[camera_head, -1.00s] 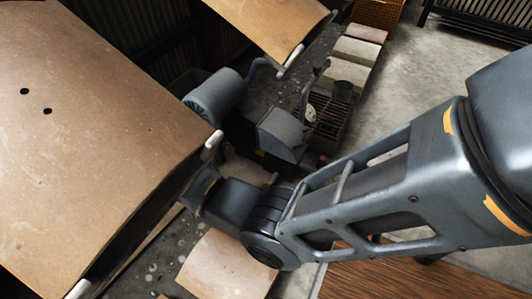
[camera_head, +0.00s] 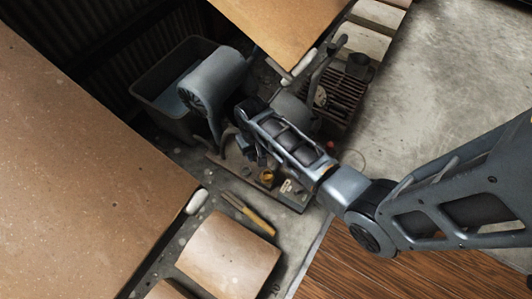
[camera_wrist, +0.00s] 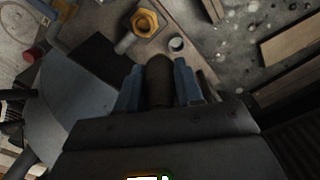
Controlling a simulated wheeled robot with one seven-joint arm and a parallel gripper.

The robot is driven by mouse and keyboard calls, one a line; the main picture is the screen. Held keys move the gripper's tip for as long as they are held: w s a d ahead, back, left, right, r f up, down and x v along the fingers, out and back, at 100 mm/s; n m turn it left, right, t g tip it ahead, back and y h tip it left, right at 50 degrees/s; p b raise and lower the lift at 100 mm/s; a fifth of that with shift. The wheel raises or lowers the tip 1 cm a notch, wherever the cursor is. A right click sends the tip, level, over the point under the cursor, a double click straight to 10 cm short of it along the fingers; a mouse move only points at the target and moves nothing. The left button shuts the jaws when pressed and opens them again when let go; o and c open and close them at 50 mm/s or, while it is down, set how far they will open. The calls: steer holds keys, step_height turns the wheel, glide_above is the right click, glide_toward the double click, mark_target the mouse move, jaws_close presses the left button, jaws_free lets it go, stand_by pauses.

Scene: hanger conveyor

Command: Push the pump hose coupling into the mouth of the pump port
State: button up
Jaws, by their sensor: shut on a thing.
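My gripper (camera_wrist: 158,88) shows in the wrist view with its two blue fingers shut on a dark cylinder, which looks like the hose coupling (camera_wrist: 159,72). In the head view my gripper (camera_head: 255,154) is small, above the pump's base board, and what it holds is hard to make out. A small pale ring with an open mouth (camera_wrist: 177,45) lies just beyond the coupling's end, slightly right; it may be the pump port. The coupling looks apart from it, though depth is unclear. A brass hex fitting (camera_wrist: 145,22) is farther up; it also shows in the head view (camera_head: 268,177).
A grey motor-like cylinder (camera_head: 215,82) stands beside a dark bin (camera_head: 150,97). The base board (camera_head: 291,198) lies under my gripper. Large tan panels (camera_head: 80,150) hang at left and top. A yellow-handled tool (camera_head: 250,213) lies on the floor. Bare floor is at right.

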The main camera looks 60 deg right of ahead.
steer(key=shift+m, duration=0.6)
steer(key=shift+s+d+f+b, duration=0.2)
steer(key=shift+s+f+b, duration=0.55)
steer(key=shift+f, duration=0.7)
steer(key=shift+s+d+f+b, duration=0.2)
steer(key=shift+s+f+b, duration=0.2)
steer(key=shift+f+b, duration=0.9)
steer(key=shift+s+d+f+b, duration=0.2)
steer(key=shift+s+f+b, duration=0.45)
steer(key=shift+f, duration=0.95)
steer(key=shift+f+b, duration=0.65)
steer(key=shift+f, duration=1.1)
steer(key=o, duration=0.7)
steer(key=shift+o, duration=0.4)
steer(key=o, duration=0.5)
